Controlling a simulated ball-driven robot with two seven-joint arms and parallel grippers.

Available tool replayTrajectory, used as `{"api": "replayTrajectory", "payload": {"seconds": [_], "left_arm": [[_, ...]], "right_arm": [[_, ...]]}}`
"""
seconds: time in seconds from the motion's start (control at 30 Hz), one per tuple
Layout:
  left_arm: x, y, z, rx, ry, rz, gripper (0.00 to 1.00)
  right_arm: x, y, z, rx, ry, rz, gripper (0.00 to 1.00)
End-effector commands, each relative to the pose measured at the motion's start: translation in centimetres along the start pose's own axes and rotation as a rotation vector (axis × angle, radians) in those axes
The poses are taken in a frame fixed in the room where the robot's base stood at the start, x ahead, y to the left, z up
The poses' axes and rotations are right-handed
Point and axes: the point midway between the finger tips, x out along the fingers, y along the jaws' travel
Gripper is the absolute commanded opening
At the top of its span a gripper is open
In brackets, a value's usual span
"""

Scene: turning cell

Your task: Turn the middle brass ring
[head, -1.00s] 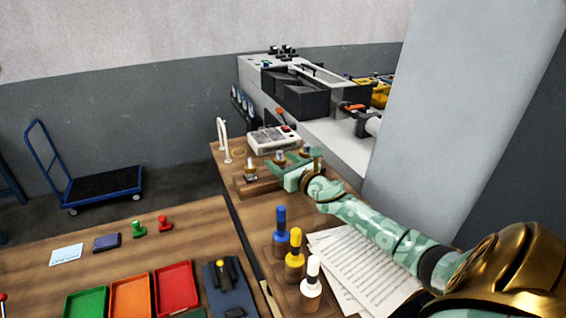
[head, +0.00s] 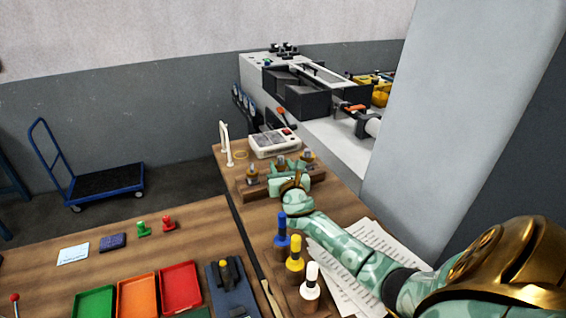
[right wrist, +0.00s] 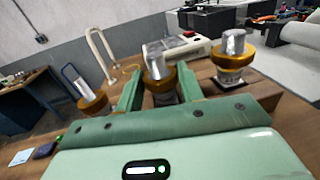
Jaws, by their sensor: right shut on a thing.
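Three silver posts with brass rings stand in a row on a wooden block (head: 254,193). The middle brass ring (right wrist: 159,82) sits around its post, between the two green fingers of my right gripper (right wrist: 159,85). My right gripper (head: 282,170) is shut on this ring. The left brass ring (right wrist: 92,104) and the right brass ring (right wrist: 232,60) stand free on either side of the fingers. In the head view the gripper partly hides the middle ring. My left gripper is not in view.
A white instrument box (head: 274,143) and a white bent stand (head: 225,143) are behind the block. Blue, yellow and white-capped bottles (head: 294,262) stand close to my right forearm, with paper sheets (head: 373,245) on its other side.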

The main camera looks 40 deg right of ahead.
Motion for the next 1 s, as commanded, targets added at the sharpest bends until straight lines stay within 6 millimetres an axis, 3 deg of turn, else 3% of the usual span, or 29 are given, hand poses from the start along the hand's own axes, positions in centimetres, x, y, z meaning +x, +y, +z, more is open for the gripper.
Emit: {"api": "replayTrajectory", "payload": {"seconds": [0.3, 0.33, 0.4, 0.83, 1.0], "left_arm": [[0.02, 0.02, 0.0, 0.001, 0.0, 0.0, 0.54], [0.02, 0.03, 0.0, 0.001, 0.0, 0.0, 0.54], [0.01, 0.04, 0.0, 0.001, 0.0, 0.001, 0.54], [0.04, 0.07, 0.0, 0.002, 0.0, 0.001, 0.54], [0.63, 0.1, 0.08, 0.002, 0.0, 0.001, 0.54]], "right_arm": [[0.02, -0.02, 0.05, 0.0, -0.002, -0.014, 0.14], [0.02, -0.02, 0.05, 0.0, -0.002, -0.014, 0.45], [0.01, -0.02, 0.05, 0.0, -0.002, -0.014, 0.59], [0.01, -0.03, 0.01, 0.0, -0.002, -0.009, 0.59], [0.08, -0.35, -0.14, -0.004, -0.004, 0.068, 0.59]]}}
